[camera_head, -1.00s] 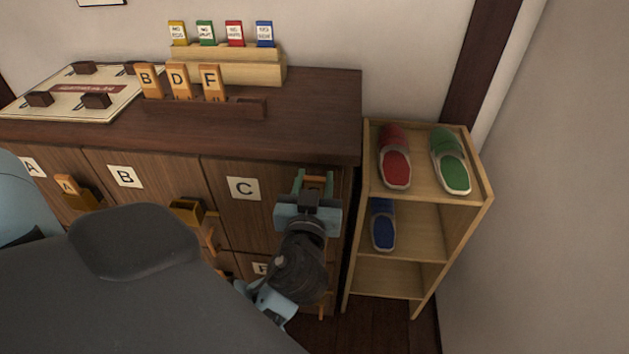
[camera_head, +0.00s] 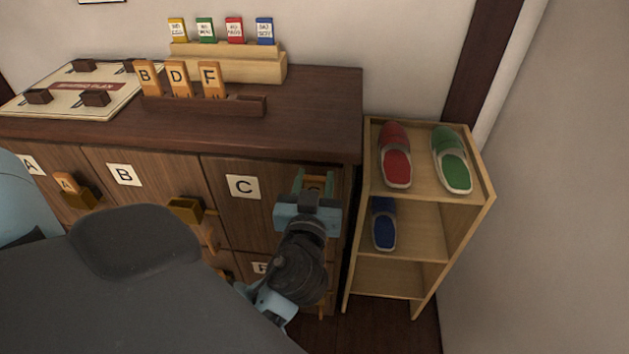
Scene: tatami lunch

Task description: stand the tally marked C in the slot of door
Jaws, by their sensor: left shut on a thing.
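My left gripper (camera_head: 316,182) is at the right part of the door marked C (camera_head: 270,205), shut on an orange wooden tally (camera_head: 315,184). Only a small part of that tally shows between the fingers, and its letter cannot be read. The slot of door C is hidden behind the gripper, so I cannot tell whether the tally is in it. The white C label (camera_head: 243,187) is to the left of the gripper. My right gripper is not in view.
Tallies B, D and F stand in a dark rack (camera_head: 205,106) on the cabinet top. Tally A (camera_head: 67,183) stands at door A's holder. Door B's holder (camera_head: 186,210) looks empty. A shelf (camera_head: 415,262) with slippers stands close to the right of the cabinet.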

